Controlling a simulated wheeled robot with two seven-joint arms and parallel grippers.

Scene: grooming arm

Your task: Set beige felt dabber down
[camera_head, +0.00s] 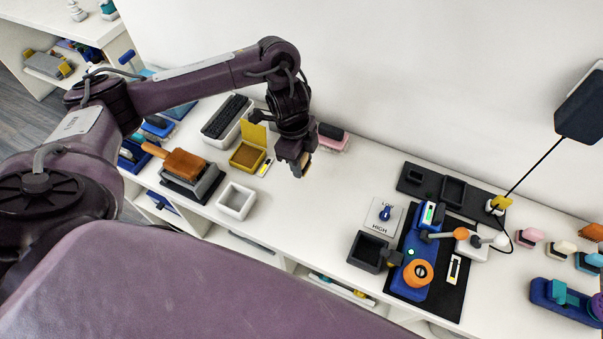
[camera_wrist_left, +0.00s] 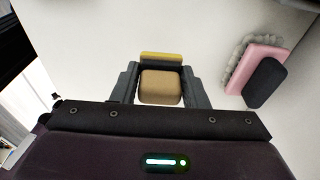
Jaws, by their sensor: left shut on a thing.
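My left gripper (camera_head: 300,165) hangs at the end of the purple arm, above the back part of the white counter. In the left wrist view my left gripper (camera_wrist_left: 160,88) is shut on the beige felt dabber (camera_wrist_left: 160,88), which sits between its two dark fingers. A yellow strip (camera_wrist_left: 160,56) shows just beyond the dabber. In the head view only a small tan part of the dabber (camera_head: 305,168) shows below the fingers. I cannot tell the exact gap between dabber and counter. My right gripper is not in view.
A yellow open box (camera_head: 249,155) and an empty white square tray (camera_head: 236,201) stand left of the gripper. A pink brush (camera_head: 332,138) lies close on its right, also in the left wrist view (camera_wrist_left: 257,68). The counter (camera_head: 300,220) is bare in front.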

